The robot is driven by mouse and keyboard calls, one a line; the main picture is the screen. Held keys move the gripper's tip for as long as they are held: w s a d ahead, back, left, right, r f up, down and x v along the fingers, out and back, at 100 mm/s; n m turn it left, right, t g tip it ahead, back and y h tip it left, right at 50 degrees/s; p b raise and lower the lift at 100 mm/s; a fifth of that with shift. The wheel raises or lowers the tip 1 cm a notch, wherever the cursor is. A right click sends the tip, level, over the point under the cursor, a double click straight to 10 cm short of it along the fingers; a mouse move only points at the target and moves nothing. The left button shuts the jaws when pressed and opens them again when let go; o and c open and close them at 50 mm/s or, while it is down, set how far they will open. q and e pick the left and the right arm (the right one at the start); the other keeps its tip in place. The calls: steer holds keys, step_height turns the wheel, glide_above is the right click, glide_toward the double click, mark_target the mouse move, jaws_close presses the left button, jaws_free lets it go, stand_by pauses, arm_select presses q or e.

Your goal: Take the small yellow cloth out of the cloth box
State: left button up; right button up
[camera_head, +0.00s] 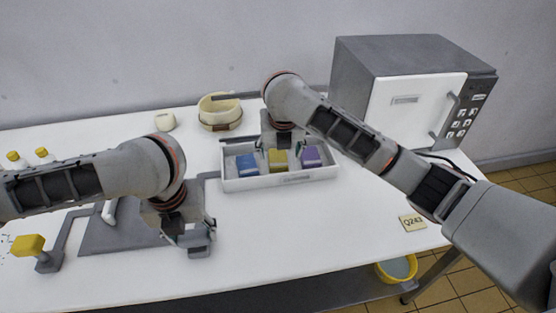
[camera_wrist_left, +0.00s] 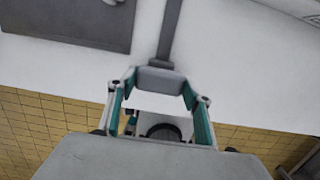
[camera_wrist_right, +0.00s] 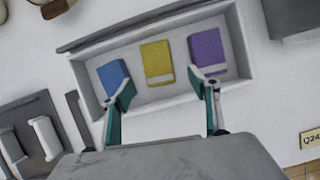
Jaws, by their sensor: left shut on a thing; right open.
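The small yellow cloth (camera_head: 279,158) lies in the white cloth box (camera_head: 245,184), between a blue cloth (camera_head: 247,162) and a purple cloth (camera_head: 311,156). In the right wrist view the yellow cloth (camera_wrist_right: 157,62) is a folded pad with a pale lower edge. My right gripper (camera_head: 283,150) is open and empty over the box. Its fingertips (camera_wrist_right: 161,88) show on either side below the yellow cloth, overlapping the blue and purple cloths' lower edges. My left gripper (camera_head: 190,243) is shut on a grey block (camera_wrist_left: 160,82) at the table's front side.
A grey strip (camera_wrist_left: 170,28) runs up to the block in the left wrist view. A grey-white appliance (camera_head: 410,100) stands right of the box. A cream bowl (camera_head: 220,112) is behind it. The table front right of the box is mostly clear.

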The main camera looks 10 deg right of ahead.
mark_target(278, 157)
steer(key=shift+w+r+x, duration=0.1)
steer(key=shift+w+x, duration=0.1)
steer(key=shift+x, duration=0.75)
steer(key=shift+w+r+x, duration=0.1)
steer(key=shift+w+x, duration=0.05)
steer(key=shift+x, duration=0.8)
steer(key=shift+w+x, duration=0.2)
steer(key=shift+x, duration=0.7)
steer(key=shift+a, duration=0.1)
steer(key=c, duration=1.2)
